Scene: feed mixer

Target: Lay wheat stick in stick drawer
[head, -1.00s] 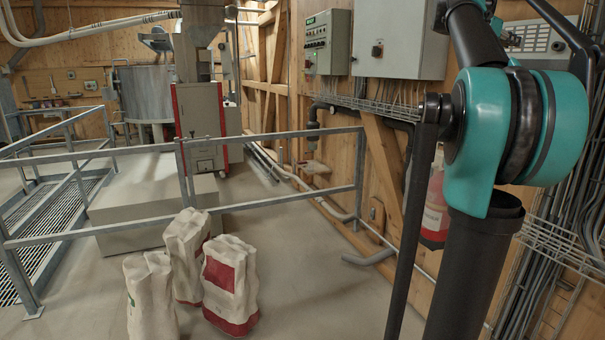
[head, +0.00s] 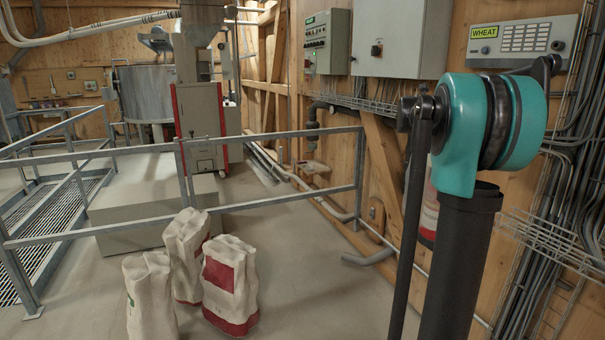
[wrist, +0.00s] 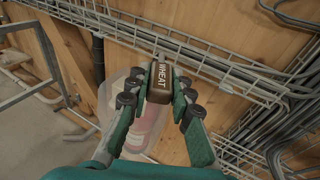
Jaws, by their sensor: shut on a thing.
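In the wrist view, my gripper (wrist: 160,88) is shut on a small dark brown stick marked WHEAT (wrist: 160,77), held between the two fingertips. It is in front of a wooden wall and below a wire cable tray. The gripper and the stick are not visible in the head view, where only my arm's teal joint and dark links show at the right. I cannot make out a stick drawer in either view.
A wire cable tray (wrist: 185,42) runs along the wooden wall. A wall panel with a yellow WHEAT label (head: 522,41) is at the upper right. Grey control boxes (head: 402,38) hang left of it. Metal railings (head: 275,201) and several feed sacks (head: 231,285) stand on the floor.

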